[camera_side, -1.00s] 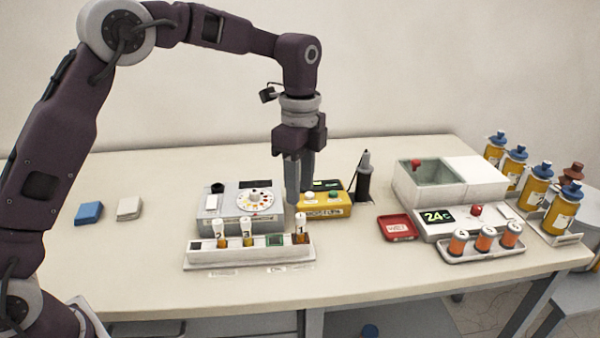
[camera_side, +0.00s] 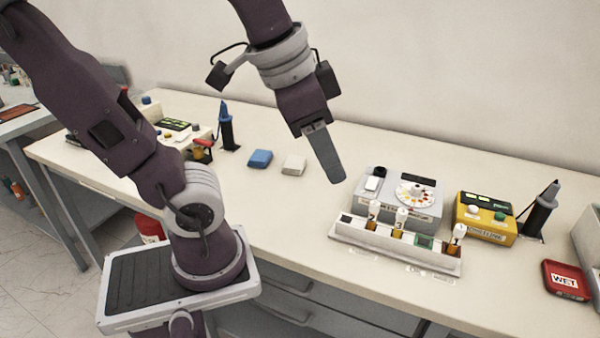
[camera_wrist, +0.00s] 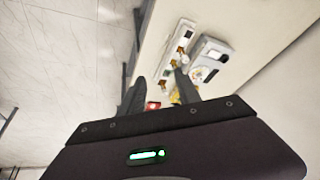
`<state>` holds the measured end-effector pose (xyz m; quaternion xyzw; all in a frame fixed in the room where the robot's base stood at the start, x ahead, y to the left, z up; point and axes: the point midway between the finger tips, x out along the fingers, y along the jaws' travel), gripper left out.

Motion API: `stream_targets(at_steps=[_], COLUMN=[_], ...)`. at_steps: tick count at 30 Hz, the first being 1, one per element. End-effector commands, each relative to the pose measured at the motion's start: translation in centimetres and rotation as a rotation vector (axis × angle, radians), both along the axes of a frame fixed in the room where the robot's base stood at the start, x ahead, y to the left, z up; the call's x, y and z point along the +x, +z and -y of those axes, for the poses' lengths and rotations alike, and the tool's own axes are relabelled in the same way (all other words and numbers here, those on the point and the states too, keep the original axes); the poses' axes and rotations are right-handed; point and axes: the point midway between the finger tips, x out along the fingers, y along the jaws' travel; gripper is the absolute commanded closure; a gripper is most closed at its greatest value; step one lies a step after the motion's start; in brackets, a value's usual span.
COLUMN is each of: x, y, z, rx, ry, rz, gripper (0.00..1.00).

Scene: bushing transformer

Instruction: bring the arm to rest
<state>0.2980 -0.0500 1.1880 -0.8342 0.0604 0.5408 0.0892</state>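My gripper (camera_side: 334,180) hangs in the air above the bench, with its fingers pointing down and slightly right in the side view. It is left of the grey tester with the colour dial (camera_side: 411,198), clear of it. In the wrist view my gripper (camera_wrist: 161,78) shows two dark fingers spread apart with nothing between them, so it is open and empty. The upper part of my arm runs out of the top of the side view.
A white rack (camera_side: 395,246) with several small vials stands before the tester. A yellow device (camera_side: 484,222), a black holder (camera_side: 537,217) and a red tray (camera_side: 566,281) are to the right. Blue (camera_side: 260,158) and white (camera_side: 294,165) pads lie left.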

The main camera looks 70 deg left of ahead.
Motion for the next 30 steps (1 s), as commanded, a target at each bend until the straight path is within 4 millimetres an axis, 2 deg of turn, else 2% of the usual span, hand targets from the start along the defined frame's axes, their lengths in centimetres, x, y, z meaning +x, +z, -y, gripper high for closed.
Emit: stream_targets(at_steps=[1,3,6,30], x=[-1.8,-3.3,-4.2,-4.2], y=[-1.0,-2.1,-2.9,-3.0], z=[-0.2,-0.3,-0.4,-0.4], rx=[-0.031,-0.067,-0.091,-0.092], ry=[0.071,0.146,0.194,0.197], rz=[0.03,0.057,0.074,0.072], gripper=[0.6,0.6,0.6,0.6])
